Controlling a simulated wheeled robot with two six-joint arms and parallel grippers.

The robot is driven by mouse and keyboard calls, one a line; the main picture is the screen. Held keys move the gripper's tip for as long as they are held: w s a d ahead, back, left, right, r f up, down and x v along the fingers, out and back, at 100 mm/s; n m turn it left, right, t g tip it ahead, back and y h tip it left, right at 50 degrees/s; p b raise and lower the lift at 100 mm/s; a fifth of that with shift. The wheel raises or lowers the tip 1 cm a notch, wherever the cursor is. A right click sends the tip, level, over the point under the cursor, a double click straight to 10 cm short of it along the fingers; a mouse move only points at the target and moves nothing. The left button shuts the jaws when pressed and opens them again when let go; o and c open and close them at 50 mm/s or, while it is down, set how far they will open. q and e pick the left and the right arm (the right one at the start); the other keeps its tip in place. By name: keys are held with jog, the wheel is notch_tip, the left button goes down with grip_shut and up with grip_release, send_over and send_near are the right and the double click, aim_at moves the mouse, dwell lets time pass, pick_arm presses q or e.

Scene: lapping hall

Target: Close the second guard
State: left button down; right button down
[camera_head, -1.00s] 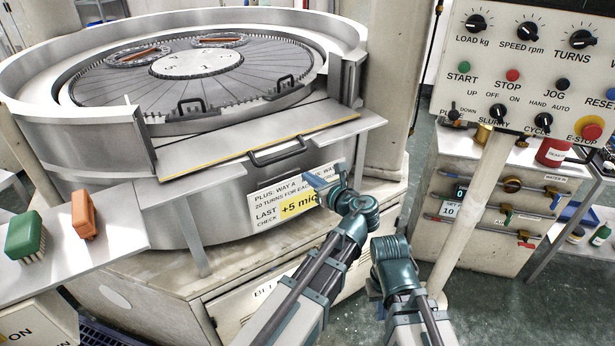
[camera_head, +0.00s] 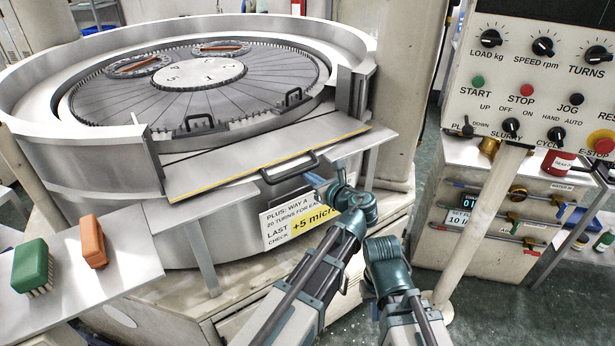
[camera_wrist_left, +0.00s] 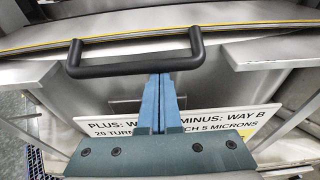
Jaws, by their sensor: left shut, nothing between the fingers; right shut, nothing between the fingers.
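A grey guard plate (camera_head: 245,170) with a yellow front edge lies nearly flat across the gap in the round machine's rim. A black bar handle (camera_head: 290,169) sits on its front edge; it also shows in the left wrist view (camera_wrist_left: 135,67). My left gripper (camera_head: 312,181) is shut and empty, just in front of and below the handle's right part. In the left wrist view its blue fingers (camera_wrist_left: 160,82) point at the handle's right half; I cannot tell whether they touch. My right gripper (camera_head: 368,285) is mostly hidden behind its wrist, low and to the right.
The machine's round lap plate (camera_head: 120,100) lies behind the guard, with two small black handles near its front. A sign (camera_head: 290,225) hangs below the guard. Green (camera_head: 32,265) and orange (camera_head: 92,242) brushes lie on a left shelf. A control panel (camera_head: 545,80) stands at right.

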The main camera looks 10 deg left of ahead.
pick_arm(q)
jog(key=shift+r+p, duration=0.5)
jog(key=shift+r, duration=0.05)
dwell(0.5)
